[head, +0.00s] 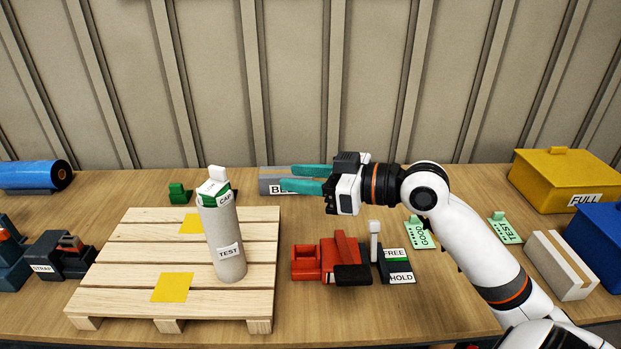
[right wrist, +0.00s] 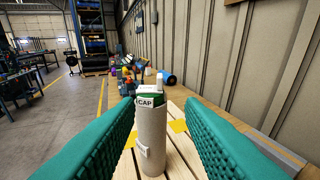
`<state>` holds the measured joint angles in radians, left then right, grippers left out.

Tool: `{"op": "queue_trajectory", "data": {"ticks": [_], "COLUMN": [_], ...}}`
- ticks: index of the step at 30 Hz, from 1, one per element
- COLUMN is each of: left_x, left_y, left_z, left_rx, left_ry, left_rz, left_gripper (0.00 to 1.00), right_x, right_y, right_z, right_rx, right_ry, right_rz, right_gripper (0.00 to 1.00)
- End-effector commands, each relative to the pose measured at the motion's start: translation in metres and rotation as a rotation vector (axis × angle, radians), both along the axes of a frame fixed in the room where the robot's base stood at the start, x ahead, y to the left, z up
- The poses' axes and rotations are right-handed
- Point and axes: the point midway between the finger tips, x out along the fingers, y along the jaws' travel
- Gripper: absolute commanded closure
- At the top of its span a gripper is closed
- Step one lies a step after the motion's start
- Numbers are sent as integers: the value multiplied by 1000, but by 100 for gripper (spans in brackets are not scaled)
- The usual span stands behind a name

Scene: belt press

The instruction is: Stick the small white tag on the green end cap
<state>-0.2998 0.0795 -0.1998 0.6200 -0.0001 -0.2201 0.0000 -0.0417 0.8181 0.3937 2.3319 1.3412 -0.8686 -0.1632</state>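A grey cylinder (head: 226,238) with a white TEST label (head: 228,253) stands upright on the wooden pallet. Its top carries the green end cap (head: 205,204). A small white tag reading CAP (head: 225,198) lies against the cap's front; I cannot tell how firmly it is stuck. A white upright piece (head: 217,173) rises from the cap's top. My right gripper (head: 294,179) is open and empty, to the right of the cap and apart from it. The right wrist view shows the cylinder (right wrist: 151,140) and the CAP tag (right wrist: 148,102) between its spread teal fingers. My left gripper is not in view.
The pallet (head: 130,250) has yellow squares. Right of it are a red tool (head: 341,252) and a FREE/HOLD stand (head: 397,268). A small green block (head: 179,193) and a grey lettered block (head: 271,178) stand behind. Yellow (head: 560,175) and blue boxes are at right.

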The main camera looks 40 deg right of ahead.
Motion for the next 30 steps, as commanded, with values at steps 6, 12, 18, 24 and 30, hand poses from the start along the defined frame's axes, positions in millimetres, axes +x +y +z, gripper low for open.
{"op": "queue_trajectory", "data": {"ticks": [6, 12, 18, 24, 30], "left_x": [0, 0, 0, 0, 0], "left_y": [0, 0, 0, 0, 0], "left_z": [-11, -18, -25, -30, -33], "left_rx": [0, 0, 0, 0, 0], "left_ry": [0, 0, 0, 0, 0], "left_rz": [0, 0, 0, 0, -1], "left_gripper": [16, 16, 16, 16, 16], "right_x": [-12, -23, -35, -46, -54], "right_y": [-9, -17, -25, -34, -39], "right_z": [-2, -1, 0, 2, 3], "right_rx": [-2, 0, -2, 0, -1], "right_ry": [0, 1, 0, 1, 1], "right_rz": [-1, -1, -1, 0, 0], "right_gripper": [65, 65, 65, 65, 65]}}
